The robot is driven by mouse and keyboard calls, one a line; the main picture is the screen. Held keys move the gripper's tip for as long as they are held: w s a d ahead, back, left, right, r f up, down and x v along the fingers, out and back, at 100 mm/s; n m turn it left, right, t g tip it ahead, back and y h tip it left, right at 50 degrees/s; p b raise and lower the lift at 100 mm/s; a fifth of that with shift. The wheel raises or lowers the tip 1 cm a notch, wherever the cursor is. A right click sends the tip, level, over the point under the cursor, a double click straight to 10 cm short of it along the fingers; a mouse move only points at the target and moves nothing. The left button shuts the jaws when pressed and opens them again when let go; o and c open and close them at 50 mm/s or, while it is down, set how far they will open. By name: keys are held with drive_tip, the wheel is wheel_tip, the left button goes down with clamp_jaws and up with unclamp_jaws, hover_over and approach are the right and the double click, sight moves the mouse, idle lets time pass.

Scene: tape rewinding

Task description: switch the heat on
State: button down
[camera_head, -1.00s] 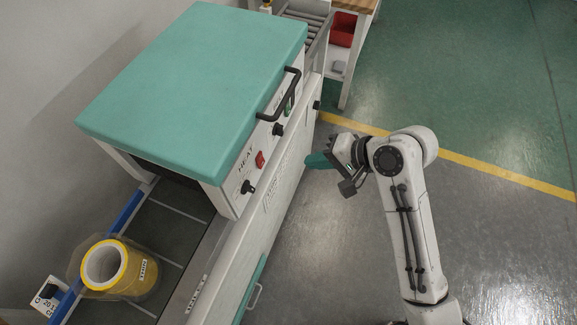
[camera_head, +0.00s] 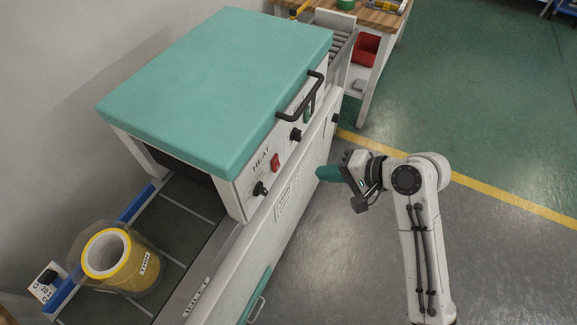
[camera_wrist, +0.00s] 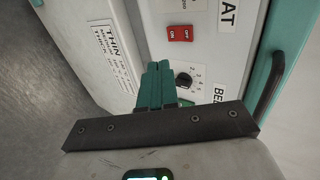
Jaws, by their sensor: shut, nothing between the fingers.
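The red heat switch (camera_head: 275,162) sits on the machine's white side panel beside the word HEAT. In the wrist view the red switch (camera_wrist: 180,33) is upper centre, marked ON and OFF. Which side is pressed in I cannot tell. My gripper (camera_head: 322,173) is shut and empty, its green fingers in front of the panel, right of the switch and apart from it. In the wrist view my gripper's fingers (camera_wrist: 157,70) point up toward the panel, below and left of the switch. A black dial (camera_wrist: 183,80) shows just right of the fingers.
The teal hood (camera_head: 215,85) with its black handle (camera_head: 315,95) overhangs the panel. Black knobs (camera_head: 260,188) flank the switch. A yellow tape roll (camera_head: 118,262) stands on the conveyor at left. A wooden table (camera_head: 375,18) is behind.

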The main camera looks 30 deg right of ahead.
sight(277, 164)
drive_tip(key=w+r+p+x, duration=0.1)
drive_tip(key=x, duration=1)
drive_tip(key=shift+a+r, duration=0.3)
drive_tip(key=shift+r+p, duration=0.85)
drive_tip(key=shift+p, duration=0.3)
